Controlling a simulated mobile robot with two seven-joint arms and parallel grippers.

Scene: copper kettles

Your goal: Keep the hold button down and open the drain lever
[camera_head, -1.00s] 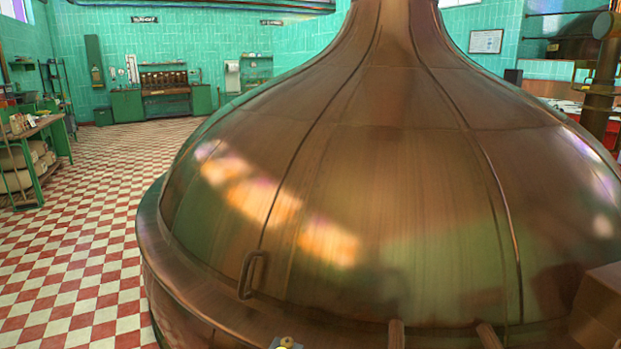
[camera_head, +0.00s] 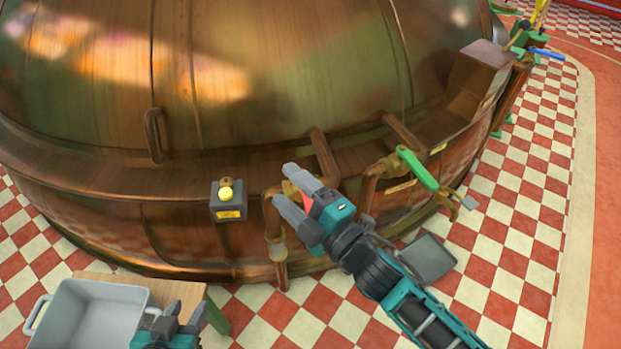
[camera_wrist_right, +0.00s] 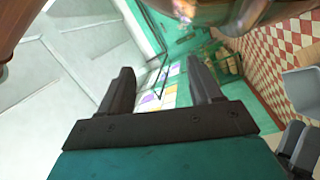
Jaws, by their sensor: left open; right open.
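The hold button is a yellow knob (camera_head: 226,194) on a small grey box with a yellow label, fixed to the kettle's lower rim. A lever with a green handle (camera_head: 417,169) sits on the pipework to the right; its labels are too small to read. My right gripper (camera_head: 286,186) is open and empty, between the button box and the green lever, apart from the knob. Its spread fingers also show in the right wrist view (camera_wrist_right: 162,88) with nothing between them. My left gripper (camera_head: 184,311) is low at the bottom edge, open and empty, below the button.
The copper kettle (camera_head: 290,60) fills the back, with a vertical handle (camera_head: 154,135) left of the button. Copper pipes (camera_head: 323,155) come down behind my right gripper. A grey tub (camera_head: 85,318) stands on a wooden bench at lower left. A blue lever (camera_head: 548,53) is far right.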

